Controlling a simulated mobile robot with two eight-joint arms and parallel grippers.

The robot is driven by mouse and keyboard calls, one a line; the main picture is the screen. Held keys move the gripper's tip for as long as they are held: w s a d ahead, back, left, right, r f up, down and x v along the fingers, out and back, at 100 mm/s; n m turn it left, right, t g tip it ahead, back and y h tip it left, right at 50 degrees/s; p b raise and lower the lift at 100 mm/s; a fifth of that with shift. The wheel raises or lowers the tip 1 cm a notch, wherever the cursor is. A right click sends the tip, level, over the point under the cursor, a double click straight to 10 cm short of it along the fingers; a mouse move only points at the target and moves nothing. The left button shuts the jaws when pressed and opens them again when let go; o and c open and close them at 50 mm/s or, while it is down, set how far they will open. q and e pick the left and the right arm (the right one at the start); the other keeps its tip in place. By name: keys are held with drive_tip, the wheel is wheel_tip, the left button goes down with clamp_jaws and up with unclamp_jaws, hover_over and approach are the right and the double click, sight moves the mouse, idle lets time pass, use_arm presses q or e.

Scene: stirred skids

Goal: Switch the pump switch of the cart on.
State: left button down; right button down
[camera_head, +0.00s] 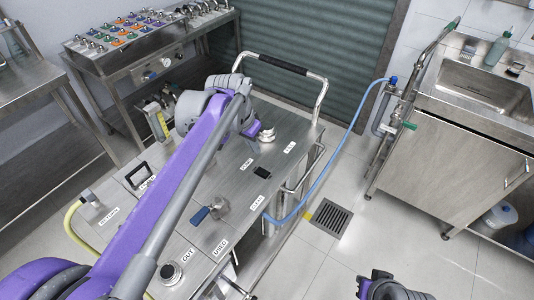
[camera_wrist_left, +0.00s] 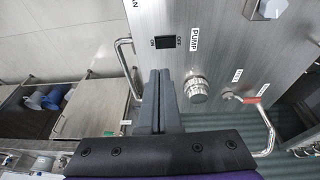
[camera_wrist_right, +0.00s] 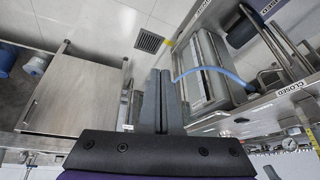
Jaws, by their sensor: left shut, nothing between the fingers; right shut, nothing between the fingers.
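The cart (camera_head: 180,240) has a brushed steel top. Its black pump switch (camera_head: 262,172) lies beside a PUMP label; it also shows in the left wrist view (camera_wrist_left: 165,42), between small ON and OFF marks. Which side is pressed down I cannot tell. My right gripper (camera_wrist_right: 165,75) is shut and empty, off the cart's right side.
A blue-handled valve (camera_head: 205,213) and a blue hose (camera_head: 340,150) are also on the cart. A sink cabinet (camera_head: 450,150) stands right; floor between is clear around a drain (camera_head: 332,216).

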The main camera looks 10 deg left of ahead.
use_arm(q)
drive_tip(key=shift+w+r, duration=0.25)
drive_tip(key=shift+w, duration=0.15)
use_arm(e)
drive_tip(key=shift+s+d+h, duration=0.3)
drive_tip(key=shift+s+d, duration=0.05)
drive_tip(key=shift+d, duration=0.35)
use_arm(q)
drive_tip(key=shift+d+f, duration=0.1)
drive_tip(key=b, duration=0.1)
approach(266, 173)
drive_tip(key=x, duration=0.5)
drive_tip(key=shift+w+d+f, duration=0.1)
drive_tip(key=shift+w+f, duration=0.05)
drive_tip(key=shift+w, duration=0.1)
drive_tip(key=shift+f, duration=0.55)
use_arm(e)
drive_tip(key=shift+f, duration=0.75)
